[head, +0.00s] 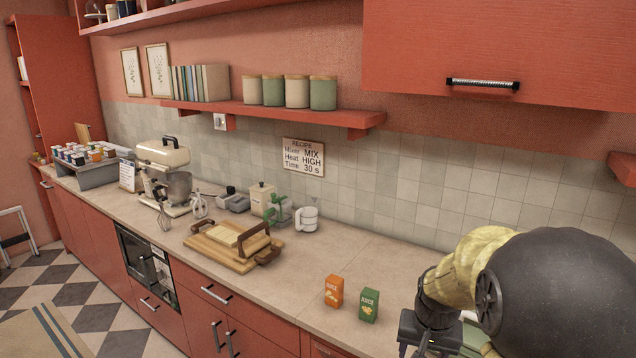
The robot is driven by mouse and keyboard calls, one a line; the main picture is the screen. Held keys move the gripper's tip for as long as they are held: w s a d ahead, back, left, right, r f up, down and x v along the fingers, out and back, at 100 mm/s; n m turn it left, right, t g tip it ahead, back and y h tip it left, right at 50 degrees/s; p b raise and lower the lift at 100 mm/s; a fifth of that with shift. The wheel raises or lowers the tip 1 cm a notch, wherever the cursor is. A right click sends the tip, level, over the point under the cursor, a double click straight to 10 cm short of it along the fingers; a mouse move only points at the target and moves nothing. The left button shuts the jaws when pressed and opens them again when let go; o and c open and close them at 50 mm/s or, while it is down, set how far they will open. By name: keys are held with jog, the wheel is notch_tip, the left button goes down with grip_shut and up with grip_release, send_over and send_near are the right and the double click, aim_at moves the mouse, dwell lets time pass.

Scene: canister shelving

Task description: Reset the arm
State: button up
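My arm fills the lower right of the head view, with a large dark rounded link and a yellowish part. My gripper (428,336) hangs at its end, dark and pointing down, near the front of the counter and right of the juice boxes. The bottom edge of the picture cuts it off, so I cannot tell how far its fingers are apart or whether anything is between them. Several cream and green canisters (297,91) with wooden lids stand in a row on the red wall shelf (262,108).
An orange juice box (333,291) and a green one (369,305) stand on the counter (300,262) close left of my gripper. A cutting board (215,250), a mixer (163,170) and small appliances stand farther left. A red cabinet (500,50) overhangs at upper right.

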jog(key=s+a+f+n, duration=0.1)
jog(key=s+a+n, duration=0.1)
jog(key=s, duration=0.4)
jog(key=s+a+f+n, duration=0.2)
jog(key=s+a, duration=0.2)
jog(key=s, duration=0.2)
jog(key=shift+f+y, duration=0.15)
jog(key=shift+y, duration=0.15)
